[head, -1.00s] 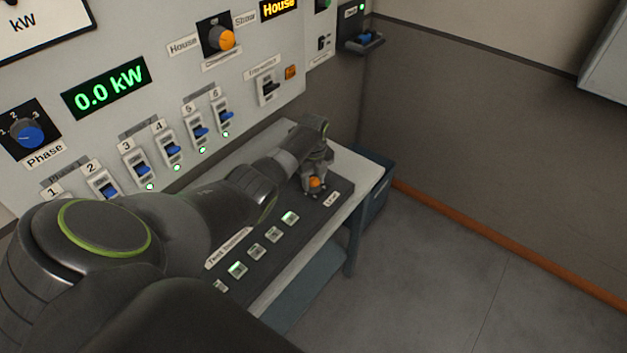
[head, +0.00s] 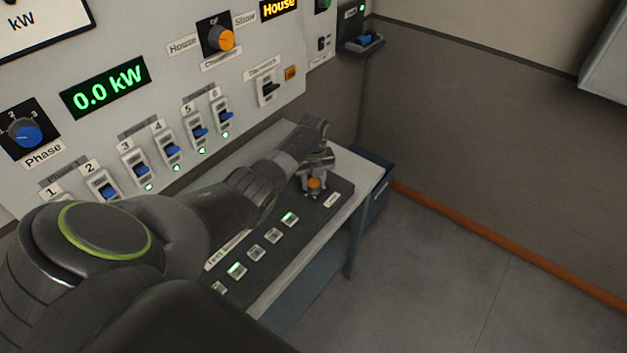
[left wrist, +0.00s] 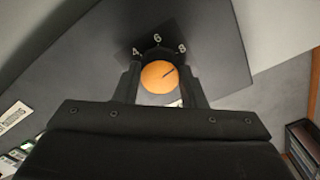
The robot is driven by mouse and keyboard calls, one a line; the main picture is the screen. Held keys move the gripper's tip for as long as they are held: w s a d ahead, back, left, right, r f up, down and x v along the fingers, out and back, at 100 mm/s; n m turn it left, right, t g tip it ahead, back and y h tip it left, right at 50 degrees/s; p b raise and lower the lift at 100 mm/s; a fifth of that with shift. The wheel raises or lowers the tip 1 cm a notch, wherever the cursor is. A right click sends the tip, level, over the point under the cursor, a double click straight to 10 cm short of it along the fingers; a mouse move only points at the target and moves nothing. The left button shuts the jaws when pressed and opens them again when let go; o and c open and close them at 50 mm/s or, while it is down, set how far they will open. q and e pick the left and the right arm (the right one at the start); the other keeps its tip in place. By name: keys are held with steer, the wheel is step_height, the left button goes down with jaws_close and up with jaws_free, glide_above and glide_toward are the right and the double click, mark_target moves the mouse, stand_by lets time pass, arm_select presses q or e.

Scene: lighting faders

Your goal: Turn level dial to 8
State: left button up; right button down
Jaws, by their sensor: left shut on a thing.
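The level dial is an orange knob (head: 314,184) on the dark sloped console on the table. In the left wrist view the knob (left wrist: 159,77) shows round, with the figures 4, 6 and 8 around its far side. Its dark pointer line runs up and to the right, between 6 and 8 and nearer 8. My left gripper (head: 314,182) reaches down over the dial. In the left wrist view its two fingers (left wrist: 160,85) stand on either side of the knob and are shut on it. My right gripper is not in view.
Several lit square buttons (head: 255,252) run along the console (head: 325,212). The wall panel behind has blue faders (head: 173,149), a blue phase knob (head: 27,134), an orange knob (head: 226,39) and a 0.0 kW display (head: 104,88). Open floor (head: 450,260) lies to the right.

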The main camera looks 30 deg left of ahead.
mark_target(314, 182)
arm_select(q)
steer(key=o, duration=1)
steer(key=shift+r, duration=0.55)
step_height(314, 182, up, 16)
steer(key=shift+r+b, duration=0.15)
steer(key=shift+b, duration=0.9)
